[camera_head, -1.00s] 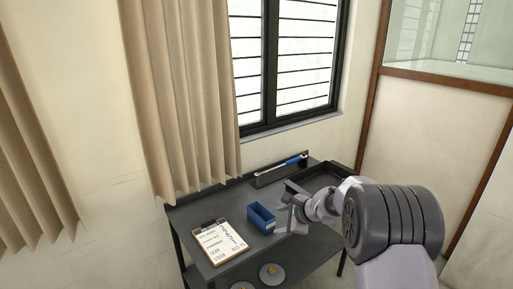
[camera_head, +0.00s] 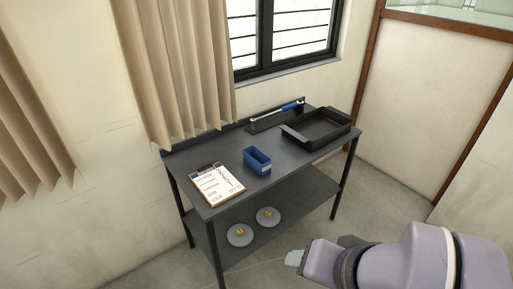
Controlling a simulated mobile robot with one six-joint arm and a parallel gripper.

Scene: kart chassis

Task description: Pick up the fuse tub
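The fuse tub looks to be the small open blue bin (camera_head: 258,163), upright on the dark grey table (camera_head: 287,153) near its front edge. It is right of the clipboard. Its inside is too small to make out. My gripper (camera_head: 293,258) is at the lower right of the head view, in front of the table and well apart from the blue bin. Only part of it shows, and whether its fingers are open or shut is unclear. Nothing is visible in it.
A clipboard with paper (camera_head: 215,184) lies left of the bin. A black tray (camera_head: 318,128) stands at the right, and a blue-handled tool (camera_head: 280,112) lies at the back. The lower shelf (camera_head: 285,203) holds two grey discs (camera_head: 239,235). Floor right of the table is clear.

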